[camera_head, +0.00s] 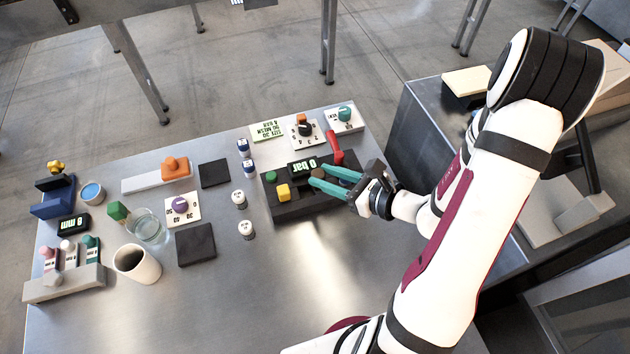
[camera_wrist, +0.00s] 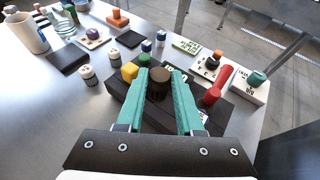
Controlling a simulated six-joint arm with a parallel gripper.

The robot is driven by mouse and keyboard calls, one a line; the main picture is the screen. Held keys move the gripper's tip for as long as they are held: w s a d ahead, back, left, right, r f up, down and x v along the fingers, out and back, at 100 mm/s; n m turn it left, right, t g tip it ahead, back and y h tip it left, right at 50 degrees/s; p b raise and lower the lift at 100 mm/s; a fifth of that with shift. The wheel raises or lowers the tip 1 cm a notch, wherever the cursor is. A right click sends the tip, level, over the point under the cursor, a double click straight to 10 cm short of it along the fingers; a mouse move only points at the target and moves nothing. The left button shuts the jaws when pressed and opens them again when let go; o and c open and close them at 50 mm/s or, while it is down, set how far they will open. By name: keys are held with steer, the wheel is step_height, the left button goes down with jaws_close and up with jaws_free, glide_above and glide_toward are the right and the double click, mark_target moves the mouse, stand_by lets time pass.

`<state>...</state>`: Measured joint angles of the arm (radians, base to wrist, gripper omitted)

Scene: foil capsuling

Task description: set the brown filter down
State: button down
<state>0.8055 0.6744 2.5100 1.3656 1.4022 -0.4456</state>
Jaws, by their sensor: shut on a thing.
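The brown filter (camera_wrist: 159,84) is a short dark-brown cylinder held between the teal fingers of my gripper (camera_wrist: 160,90). In the head view the filter (camera_head: 317,174) shows as a small brown disc between the fingertips of my gripper (camera_head: 318,176). My gripper is shut on it, over the black device (camera_head: 298,207) with the "0 bar" display (camera_head: 302,168). I cannot tell whether the filter touches the device, as the fingers and filter hide what lies beneath.
The device carries a yellow button (camera_head: 283,192), a green button (camera_head: 271,176) and a red lever (camera_head: 335,148). Small white-labelled vials (camera_head: 239,199) stand to its left. Knob plates (camera_head: 305,130) and a green note (camera_head: 267,130) lie behind. The front table area is clear.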

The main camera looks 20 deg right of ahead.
steer(key=s+d+r, duration=0.5)
steer(key=d+r, duration=0.1)
steer(key=d, duration=0.1)
steer(key=n+g+y, duration=0.4)
glide_above(222, 175)
steer(key=f, duration=0.9)
steer(key=shift+d+f, duration=0.15)
steer(key=shift+d, duration=0.1)
steer(key=f, duration=0.4)
steer(key=shift+a, duration=0.3)
steer(key=shift+f, duration=0.2)
steer(key=shift+f, duration=0.1)
steer(key=c, duration=0.5)
jaws_free()
steer(key=shift+c, duration=0.2)
